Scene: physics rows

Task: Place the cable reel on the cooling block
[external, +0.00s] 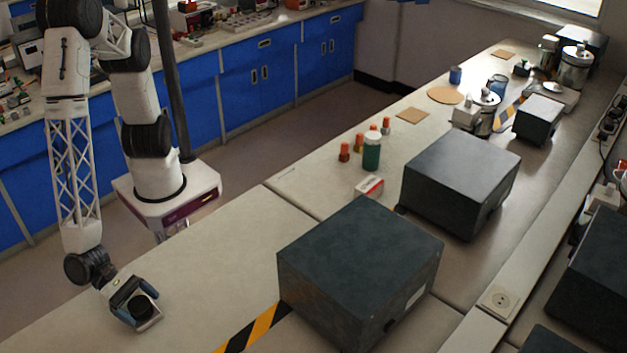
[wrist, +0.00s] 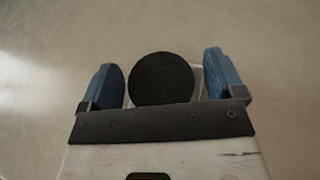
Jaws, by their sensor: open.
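My gripper (external: 138,303) is low over the near left part of the long bench, its blue fingers apart. A round black disc with a pale part under it, which looks like the cable reel (external: 144,309), is between the fingers. In the wrist view the black disc (wrist: 161,79) sits between the two fingers of my gripper (wrist: 160,66), with a narrow gap at each side. Dark grey boxes stand on the bench: a large near one (external: 350,265), one behind it (external: 462,178) and a small far one (external: 538,119). I cannot tell which is the cooling block.
Yellow-black tape (external: 250,330) lies beside the near box. A green bottle (external: 372,152), small orange-capped bottles (external: 344,151) and a red-white carton (external: 369,187) stand midway. Metal vessels (external: 483,112) are farther back. The bench (external: 240,235) between my gripper and the near box is clear.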

